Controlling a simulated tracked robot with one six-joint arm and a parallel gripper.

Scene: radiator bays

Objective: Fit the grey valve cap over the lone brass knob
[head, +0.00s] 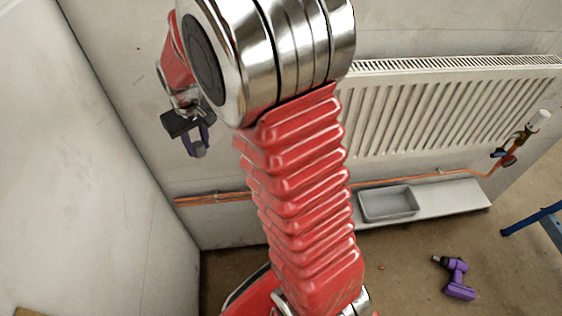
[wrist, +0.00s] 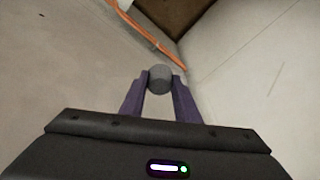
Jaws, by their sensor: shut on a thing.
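My gripper (wrist: 160,84) has purple fingers and is shut on the grey valve cap (wrist: 160,78), which shows as a small round grey piece between the fingertips in the wrist view. In the head view my gripper (head: 196,148) hangs at the left, in the air before the pale wall and above the left end of the copper pipe. The cap cannot be made out there. I cannot pick out a lone brass knob in either view; my arm covers the left end of the radiator.
A white radiator (head: 440,105) hangs on the wall, with a brass valve with a white head (head: 538,121) at right. A copper pipe (head: 425,177) runs below. A grey tray (head: 388,216) sits on a low ledge (head: 455,201). A purple drill (head: 456,278) lies on the floor.

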